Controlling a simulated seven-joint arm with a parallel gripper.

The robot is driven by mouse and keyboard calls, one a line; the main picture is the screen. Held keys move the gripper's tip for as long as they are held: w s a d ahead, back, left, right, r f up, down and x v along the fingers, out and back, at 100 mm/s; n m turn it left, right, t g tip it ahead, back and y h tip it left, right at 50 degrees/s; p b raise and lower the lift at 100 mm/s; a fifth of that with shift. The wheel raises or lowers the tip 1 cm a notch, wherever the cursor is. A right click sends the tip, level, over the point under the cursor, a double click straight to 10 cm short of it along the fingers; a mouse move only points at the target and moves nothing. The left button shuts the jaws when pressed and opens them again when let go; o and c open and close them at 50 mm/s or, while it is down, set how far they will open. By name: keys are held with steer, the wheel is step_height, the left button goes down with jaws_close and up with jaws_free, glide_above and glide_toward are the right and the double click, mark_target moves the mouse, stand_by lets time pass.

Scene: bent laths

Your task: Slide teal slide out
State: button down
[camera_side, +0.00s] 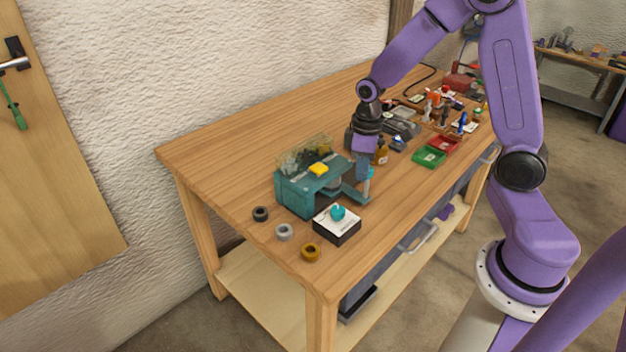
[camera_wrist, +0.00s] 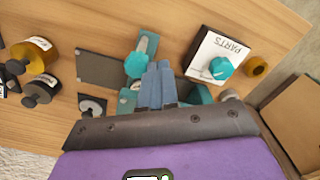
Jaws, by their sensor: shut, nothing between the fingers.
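The teal machine (camera_side: 297,197) stands near the table's front left part, with a clear cover and a yellow piece (camera_side: 318,169) on top. At its right side a flat teal and grey part (camera_side: 350,194) sticks out, which looks like the slide. In the wrist view a teal bar with a round knob (camera_wrist: 136,66) lies over a dark grey plate (camera_wrist: 104,68). My gripper (camera_wrist: 158,66) is shut and empty, its fingertips just right of that knob; I cannot tell whether they touch. In the side view my gripper (camera_side: 365,194) is low by the machine's right side.
A white and black PARTS box (camera_side: 340,232) with a teal knob stands in front. A black ring (camera_side: 261,214), a grey ring (camera_side: 284,232) and a brass ring (camera_side: 310,252) lie nearby. Amber bottles (camera_wrist: 36,52) stand behind my gripper. Green (camera_side: 429,156) and red bins lie farther right.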

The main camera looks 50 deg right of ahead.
steer(key=d, duration=0.9)
steer(key=shift+d, duration=0.15)
stand_by(2.2)
steer(key=shift+a, duration=0.6)
steer(key=shift+r, duration=3)
